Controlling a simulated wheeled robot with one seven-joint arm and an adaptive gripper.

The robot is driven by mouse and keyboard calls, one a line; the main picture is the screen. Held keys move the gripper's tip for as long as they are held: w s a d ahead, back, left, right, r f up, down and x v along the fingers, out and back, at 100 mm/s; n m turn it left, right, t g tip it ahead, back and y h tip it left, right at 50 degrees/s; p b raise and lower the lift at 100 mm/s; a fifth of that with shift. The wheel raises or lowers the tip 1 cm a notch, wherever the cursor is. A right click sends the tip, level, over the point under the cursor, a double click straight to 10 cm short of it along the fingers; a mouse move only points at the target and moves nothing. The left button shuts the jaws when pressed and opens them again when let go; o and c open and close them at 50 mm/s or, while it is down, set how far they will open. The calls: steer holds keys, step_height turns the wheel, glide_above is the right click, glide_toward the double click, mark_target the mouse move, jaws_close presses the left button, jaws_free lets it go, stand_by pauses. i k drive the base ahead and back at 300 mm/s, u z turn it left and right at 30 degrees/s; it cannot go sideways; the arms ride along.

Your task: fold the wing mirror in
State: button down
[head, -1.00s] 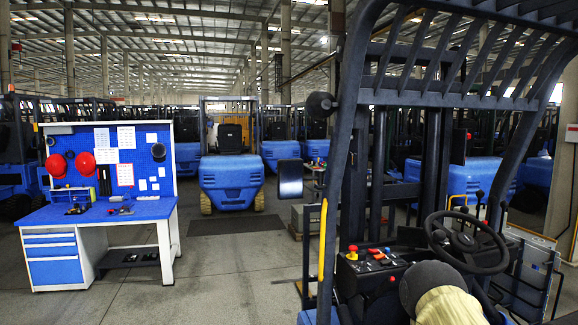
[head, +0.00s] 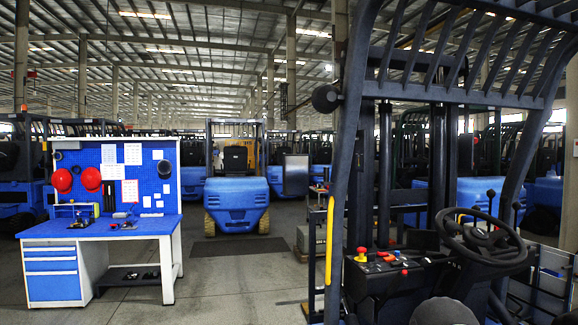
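The wing mirror (head: 295,175) is a dark upright rectangular panel in the head view. It stands out to the left of the front pillar (head: 344,165) of the near forklift, with its flat face toward me. Its mount on the pillar is hard to make out. My gripper is not in view. A dark rounded shape (head: 445,312) at the bottom edge is cut off, and I cannot tell what it is.
A round black fitting (head: 325,98) sticks out from the pillar above the mirror. The forklift's steering wheel (head: 485,240) and control panel (head: 385,262) are at right. A blue workbench (head: 100,226) stands at left. Open floor (head: 235,285) lies between.

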mark_target(295, 175)
steer(key=u, duration=0.4)
steer(key=i, duration=0.35)
steer(key=u, duration=1.25)
steer(key=i, duration=2.1)
steer(key=z, duration=1.05)
steer(key=i, duration=0.65)
steer(key=z, duration=0.85)
